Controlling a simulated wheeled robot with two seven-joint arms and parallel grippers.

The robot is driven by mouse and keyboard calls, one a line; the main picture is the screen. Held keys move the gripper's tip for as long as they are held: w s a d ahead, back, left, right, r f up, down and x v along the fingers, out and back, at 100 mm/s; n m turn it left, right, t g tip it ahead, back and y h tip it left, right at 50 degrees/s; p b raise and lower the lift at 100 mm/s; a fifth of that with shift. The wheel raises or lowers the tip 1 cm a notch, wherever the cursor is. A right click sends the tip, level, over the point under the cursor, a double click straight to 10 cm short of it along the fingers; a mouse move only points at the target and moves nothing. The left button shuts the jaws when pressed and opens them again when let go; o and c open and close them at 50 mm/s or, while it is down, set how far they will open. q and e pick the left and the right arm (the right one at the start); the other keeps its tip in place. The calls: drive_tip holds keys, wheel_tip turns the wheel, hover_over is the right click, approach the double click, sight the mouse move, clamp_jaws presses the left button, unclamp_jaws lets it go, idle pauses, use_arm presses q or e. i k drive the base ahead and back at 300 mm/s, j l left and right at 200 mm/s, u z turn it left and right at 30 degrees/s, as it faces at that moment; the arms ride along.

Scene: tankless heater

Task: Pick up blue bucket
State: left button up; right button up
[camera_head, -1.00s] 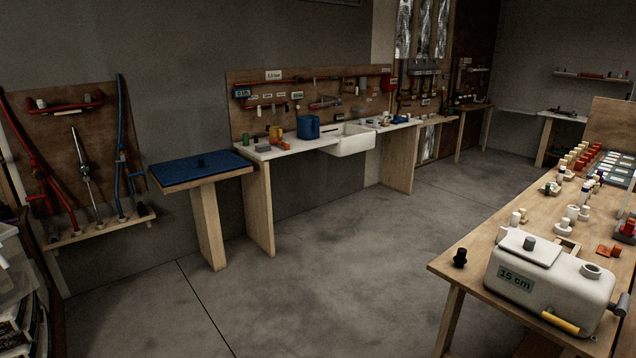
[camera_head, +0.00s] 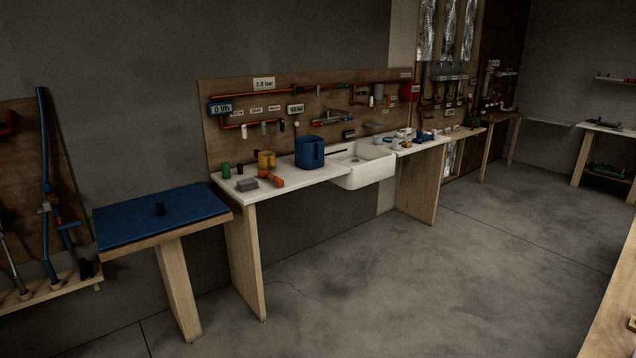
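The blue bucket (camera_head: 309,152) stands upright on the white-topped counter (camera_head: 222,185), just left of the white sink (camera_head: 365,172). A dark handle-like piece sticks out from its right side toward the sink. The bucket is some distance ahead of me, across open floor. Neither of my grippers shows in the head view.
A blue-topped table (camera_head: 125,222) with a small black object stands left of the counter. An orange fitting (camera_head: 270,178), a yellow item (camera_head: 266,160) and a green item (camera_head: 226,170) sit left of the bucket. The concrete floor (camera_head: 400,285) ahead is clear. A wooden table (camera_head: 612,325) edges in at right.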

sight(309, 150)
drive_tip(key=i, duration=2.2)
